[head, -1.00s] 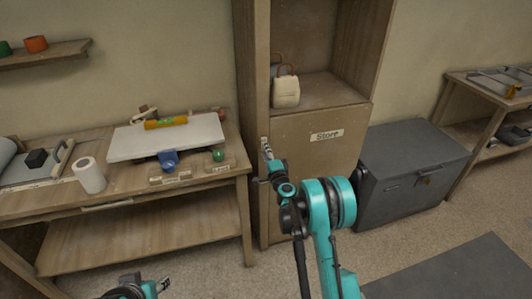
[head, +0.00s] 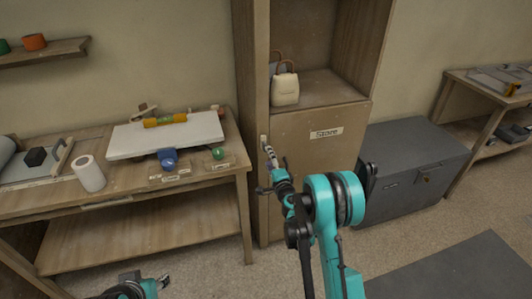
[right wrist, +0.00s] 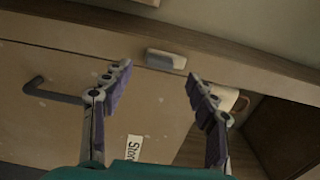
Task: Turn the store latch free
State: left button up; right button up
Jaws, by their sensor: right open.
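The store door (head: 310,160) is a shut wooden panel marked "Store". The store latch (right wrist: 165,60) is a small grey block at the edge between the door and the cabinet frame in the right wrist view. It shows in the head view as a small pale piece (head: 263,140) at the door's upper left. My right gripper (right wrist: 158,75) is open and empty, with its two fingers apart and the latch beyond and between their tips. It also shows in the head view (head: 276,157), in front of the door's left edge. My left gripper (head: 154,284) is partly visible at the bottom edge.
A dark bar handle (right wrist: 52,92) is on the door, left of the fingers. A grey chest (head: 412,170) stands right of the cabinet, a workbench (head: 150,220) left.

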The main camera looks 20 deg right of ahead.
jog(key=s, duration=0.6)
dwell(0.3)
jog(key=s+a+r+n+g+y, duration=0.4)
jog(key=s+a+r+n+g, duration=0.1)
jog(key=s+a+r+n, duration=0.55)
jog(key=s+d+f+n+g+h, duration=0.1)
jog(key=s+d+n+g, duration=0.1)
jog(key=s, duration=0.6)
jog(key=s+d+f+n+g+h, duration=0.2)
jog(key=s, duration=0.7)
jog(key=s+d+f+n+g+h, duration=0.1)
jog(key=s+f+n+g, duration=0.1)
jog(key=s, duration=0.6)
jog(key=shift+s+d+n+h, duration=0.3)
jog(key=shift+d+n, duration=0.1)
jog(key=shift+n, duration=0.05)
